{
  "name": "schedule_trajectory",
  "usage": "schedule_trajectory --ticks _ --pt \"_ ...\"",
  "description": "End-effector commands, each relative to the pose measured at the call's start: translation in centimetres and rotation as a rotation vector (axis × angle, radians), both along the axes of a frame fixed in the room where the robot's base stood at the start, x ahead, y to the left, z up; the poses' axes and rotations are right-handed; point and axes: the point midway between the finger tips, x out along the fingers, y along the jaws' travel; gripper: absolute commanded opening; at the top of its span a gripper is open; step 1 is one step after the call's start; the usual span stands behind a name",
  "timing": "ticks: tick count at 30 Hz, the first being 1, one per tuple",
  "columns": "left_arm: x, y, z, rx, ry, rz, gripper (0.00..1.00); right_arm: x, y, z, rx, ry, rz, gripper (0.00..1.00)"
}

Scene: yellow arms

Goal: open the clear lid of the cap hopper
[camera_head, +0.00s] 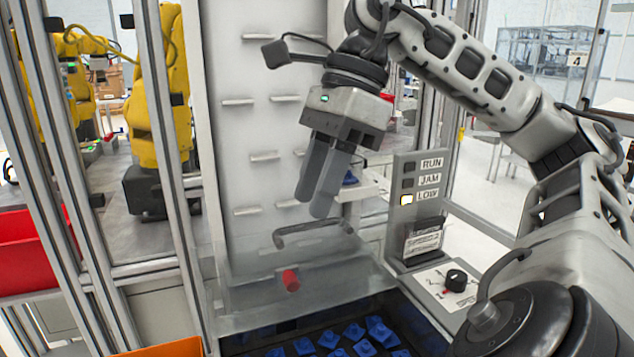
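The clear lid (340,275) of the cap hopper lies down over the hopper at the lower middle, with blue caps (363,347) showing below its front edge. A grey bar handle (310,228) stands up from the lid. My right gripper (312,206) comes down from above, its two fingertips just above the handle in the picture. Contact with the handle cannot be made out. The fingers appear close together, and the angle hides whether there is a gap. My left gripper is not in view.
A metal post (165,130) rises at left. An orange bin edge (165,348) shows at lower left.

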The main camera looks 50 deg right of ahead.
Motion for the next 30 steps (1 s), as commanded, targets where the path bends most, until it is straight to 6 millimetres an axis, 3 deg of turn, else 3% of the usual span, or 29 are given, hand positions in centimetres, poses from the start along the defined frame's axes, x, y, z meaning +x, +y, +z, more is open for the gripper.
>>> schedule_trajectory --ticks 7,11,14,22,27,30 --pt "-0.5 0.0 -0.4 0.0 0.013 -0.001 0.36 0.0 0.0 0.0 -0.001 -0.001 0.0 0.34" --pt "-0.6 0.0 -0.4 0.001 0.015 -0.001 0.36 0.2 -0.2 -0.1 -0.015 -0.019 0.026 0.01" --pt "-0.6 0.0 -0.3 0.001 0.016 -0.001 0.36 1.0 -1.2 -0.7 -0.084 -0.088 0.135 0.0" --pt "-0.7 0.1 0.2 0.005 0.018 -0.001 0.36 6.2 -5.7 -2.9 -0.552 -0.349 0.813 0.0" --pt "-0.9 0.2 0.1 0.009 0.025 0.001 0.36 9.1 -7.4 -2.7 -0.837 -0.365 1.21 0.0" --pt "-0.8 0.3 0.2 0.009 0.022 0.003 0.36 10.1 -7.9 -2.3 -0.942 -0.344 1.358 0.0"
